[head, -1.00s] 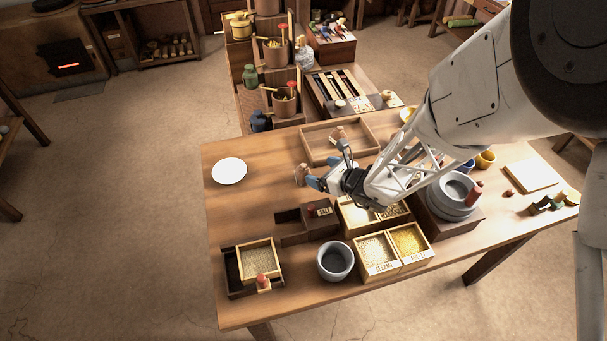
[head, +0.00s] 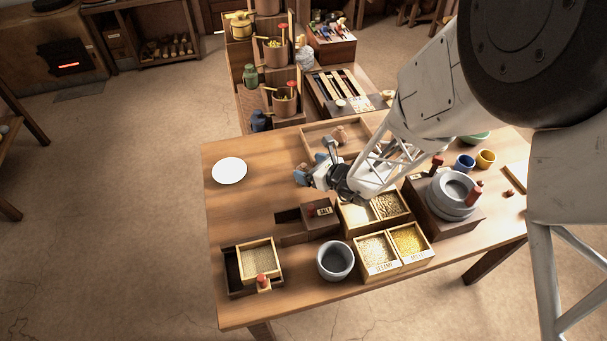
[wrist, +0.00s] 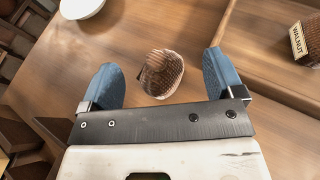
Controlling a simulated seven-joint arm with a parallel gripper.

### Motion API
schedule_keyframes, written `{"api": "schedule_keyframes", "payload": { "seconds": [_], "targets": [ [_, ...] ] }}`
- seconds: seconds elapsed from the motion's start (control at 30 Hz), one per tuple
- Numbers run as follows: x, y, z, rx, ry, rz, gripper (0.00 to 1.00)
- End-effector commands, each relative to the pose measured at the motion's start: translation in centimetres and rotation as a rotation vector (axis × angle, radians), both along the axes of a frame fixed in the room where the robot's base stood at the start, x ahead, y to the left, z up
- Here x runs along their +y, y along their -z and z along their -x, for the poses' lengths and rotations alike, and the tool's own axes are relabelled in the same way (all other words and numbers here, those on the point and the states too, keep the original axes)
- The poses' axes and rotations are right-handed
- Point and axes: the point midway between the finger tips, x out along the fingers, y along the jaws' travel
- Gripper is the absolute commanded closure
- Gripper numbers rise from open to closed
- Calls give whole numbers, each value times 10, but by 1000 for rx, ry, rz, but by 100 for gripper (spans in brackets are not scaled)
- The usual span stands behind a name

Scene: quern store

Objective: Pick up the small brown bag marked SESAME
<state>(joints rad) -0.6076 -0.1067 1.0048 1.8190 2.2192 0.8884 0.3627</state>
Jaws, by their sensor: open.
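A small brown bag (wrist: 162,73) stands on the bare table in the wrist view, between the blue fingers and slightly ahead of the palm. No lettering on it can be read from this side. My gripper (wrist: 162,64) is open, with a finger on each side of the bag and a gap to both.
The shallow wooden tray (head: 309,143) has a raised rim close to my gripper's right. A white plate (head: 229,171) lies to the left. A box marked SALT (head: 322,211), grain boxes and a grey pot (head: 335,261) stand nearer the front. The table's left part is mostly clear.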

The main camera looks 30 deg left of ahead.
Motion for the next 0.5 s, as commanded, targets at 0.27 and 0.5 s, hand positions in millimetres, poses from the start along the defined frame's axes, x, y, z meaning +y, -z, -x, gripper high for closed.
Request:
{"api": "schedule_keyframes", "payload": {
  "seconds": [0.27,0.5],
  "targets": [
    [22,10,-5,1,-1,1,13],
    [24,11,-5,0,0,1,13]
  ]
}}
